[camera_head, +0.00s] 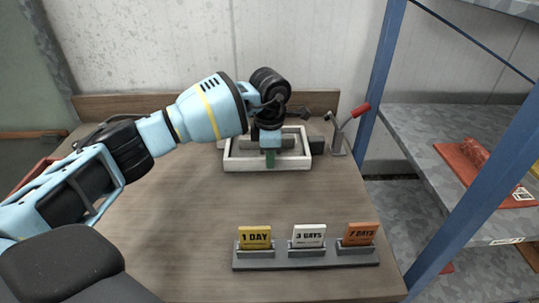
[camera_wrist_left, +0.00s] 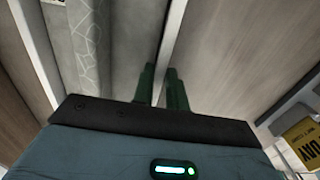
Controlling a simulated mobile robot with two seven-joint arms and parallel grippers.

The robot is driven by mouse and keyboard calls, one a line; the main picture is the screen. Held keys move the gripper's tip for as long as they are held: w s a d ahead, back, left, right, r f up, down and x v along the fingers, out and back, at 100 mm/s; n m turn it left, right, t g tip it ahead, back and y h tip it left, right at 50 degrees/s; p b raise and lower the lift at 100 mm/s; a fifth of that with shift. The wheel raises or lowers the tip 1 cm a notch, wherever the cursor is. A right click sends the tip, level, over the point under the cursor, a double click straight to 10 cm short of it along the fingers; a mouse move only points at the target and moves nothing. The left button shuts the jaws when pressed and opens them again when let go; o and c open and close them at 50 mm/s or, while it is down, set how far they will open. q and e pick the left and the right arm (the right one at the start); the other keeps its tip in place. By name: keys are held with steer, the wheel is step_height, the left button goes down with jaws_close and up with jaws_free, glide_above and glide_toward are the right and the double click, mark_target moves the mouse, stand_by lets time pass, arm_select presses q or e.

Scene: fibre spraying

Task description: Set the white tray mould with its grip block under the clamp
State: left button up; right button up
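The white tray mould (camera_head: 240,164) lies flat at the back of the table, its grey inside facing up. My left gripper (camera_head: 270,159) points down at its front wall. In the left wrist view, the green fingers (camera_wrist_left: 162,88) stand close together, one on each side of the white wall (camera_wrist_left: 173,40), and appear shut on it. The clamp (camera_head: 338,143), with a red handle (camera_head: 361,110), stands just right of the tray, its handle raised. A dark block (camera_head: 317,145) sits between tray and clamp; I cannot tell whether it is the grip block. My right gripper is out of view.
A grey holder (camera_head: 305,258) with yellow, white and orange day cards stands at the table's front right. A blue-framed shelf (camera_head: 385,70) with a red item (camera_head: 475,165) stands at the right. A low wooden ledge (camera_head: 120,106) closes the back. The table's middle is clear.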

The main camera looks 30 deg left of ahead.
arm_select(q)
steer(key=o, duration=0.4)
steer(key=shift+s+f, duration=0.15)
steer(key=shift+f, duration=0.45)
step_height(320, 180, up, 17)
steer(key=shift+s+d+f, duration=0.15)
steer(key=shift+s+d, duration=0.1)
steer(key=shift+d, duration=0.05)
stand_by(0.5)
